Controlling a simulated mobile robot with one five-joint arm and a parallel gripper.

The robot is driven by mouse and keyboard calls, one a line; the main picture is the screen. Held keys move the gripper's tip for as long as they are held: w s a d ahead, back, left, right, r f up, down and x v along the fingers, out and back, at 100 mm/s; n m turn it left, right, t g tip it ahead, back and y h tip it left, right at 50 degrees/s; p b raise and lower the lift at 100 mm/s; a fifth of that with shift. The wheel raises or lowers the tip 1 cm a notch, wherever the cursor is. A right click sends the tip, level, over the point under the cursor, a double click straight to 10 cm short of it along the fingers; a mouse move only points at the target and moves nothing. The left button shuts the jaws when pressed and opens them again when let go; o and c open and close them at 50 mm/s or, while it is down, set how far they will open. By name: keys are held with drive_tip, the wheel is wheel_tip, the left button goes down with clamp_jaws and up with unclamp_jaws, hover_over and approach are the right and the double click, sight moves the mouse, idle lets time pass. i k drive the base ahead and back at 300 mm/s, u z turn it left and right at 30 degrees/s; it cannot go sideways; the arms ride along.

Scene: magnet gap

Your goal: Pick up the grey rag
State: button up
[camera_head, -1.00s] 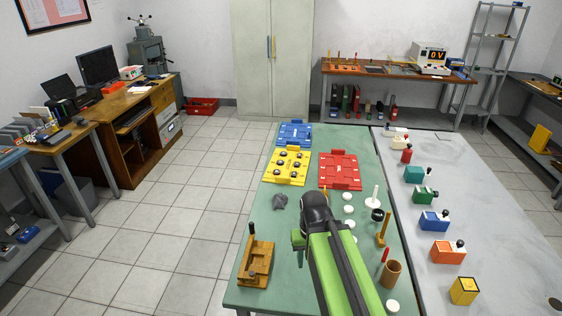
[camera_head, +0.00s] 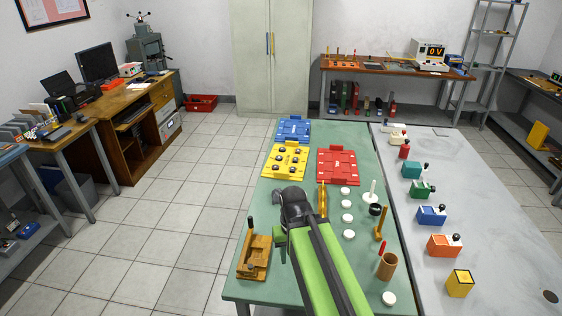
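The grey rag (camera_head: 278,195) is a small crumpled dark-grey patch on the green table, below the yellow plate. It is mostly hidden behind the end of my arm, and only a bit of its left side seems to show. My gripper (camera_head: 293,203) is at the black end of my green arm, over or right beside the rag. Its fingers are hidden from this view, so I cannot tell whether they touch the rag.
A wooden fixture (camera_head: 254,258) stands left of my arm. Yellow (camera_head: 286,161), blue (camera_head: 293,130) and red (camera_head: 337,165) plates lie beyond. White discs, a wooden cup (camera_head: 387,266) and a brass-coloured upright piece (camera_head: 322,198) are to the right. A grey table with coloured blocks adjoins.

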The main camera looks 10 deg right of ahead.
sight(276, 192)
drive_tip(key=u, duration=1.8)
drive_tip(key=i, duration=4)
drive_tip(key=z, duration=3.2)
drive_tip(key=i, duration=0.05)
drive_tip(key=u, duration=1.5)
drive_tip(key=k, duration=0.15)
drive_tip(key=z, duration=2.15)
drive_tip(key=i, duration=1)
drive_tip(key=z, duration=0.05)
